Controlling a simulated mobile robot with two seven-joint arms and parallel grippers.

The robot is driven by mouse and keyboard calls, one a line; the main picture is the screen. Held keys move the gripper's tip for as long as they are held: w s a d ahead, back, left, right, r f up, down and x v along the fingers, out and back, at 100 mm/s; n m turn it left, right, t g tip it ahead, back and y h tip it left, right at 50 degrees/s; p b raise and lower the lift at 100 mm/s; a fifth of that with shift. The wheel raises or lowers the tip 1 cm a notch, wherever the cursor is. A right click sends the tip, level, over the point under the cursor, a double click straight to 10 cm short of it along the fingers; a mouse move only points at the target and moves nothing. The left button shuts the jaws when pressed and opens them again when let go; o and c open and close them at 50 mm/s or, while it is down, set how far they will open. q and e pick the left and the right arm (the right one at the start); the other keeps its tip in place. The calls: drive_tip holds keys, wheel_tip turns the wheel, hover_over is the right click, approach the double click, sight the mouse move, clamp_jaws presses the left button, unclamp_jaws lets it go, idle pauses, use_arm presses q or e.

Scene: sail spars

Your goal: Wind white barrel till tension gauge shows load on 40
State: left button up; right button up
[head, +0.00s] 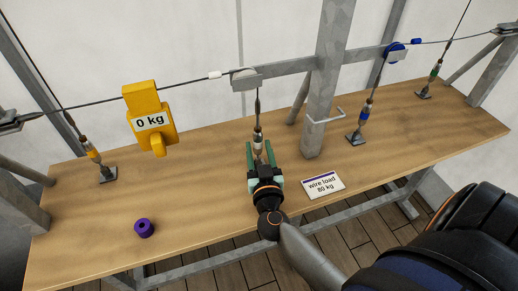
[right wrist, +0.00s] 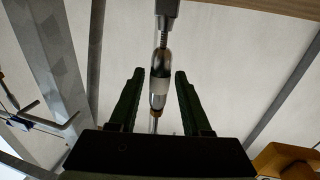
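The white-banded barrel (head: 258,139) is part of an upright turnbuckle hanging below a grey bracket. It also shows in the right wrist view (right wrist: 160,88), lined up between the fingers. My right gripper (head: 260,149) is open, its green fingers on either side of the barrel's line. A gap shows on both sides in the right wrist view, so neither finger touches it there. How deep the barrel sits between the fingers is unclear. The yellow tension gauge (head: 142,102) hangs on the wire at left and reads 0 kg. My left gripper is not in view.
Turnbuckles with yellow (head: 93,155), blue (head: 355,136) and green (head: 434,72) bands stand along the wooden table (head: 210,215). A card (head: 323,185) reads "wire load 80 kg". A purple knob-like piece (head: 144,228) lies front left. A grey post (head: 328,80) rises right of my gripper.

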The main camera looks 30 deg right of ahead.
drive_tip(key=shift+o, duration=0.4)
drive_tip(key=shift+r+p, duration=0.45)
drive_tip(key=shift+p, duration=0.45)
drive_tip(key=shift+f, duration=0.1)
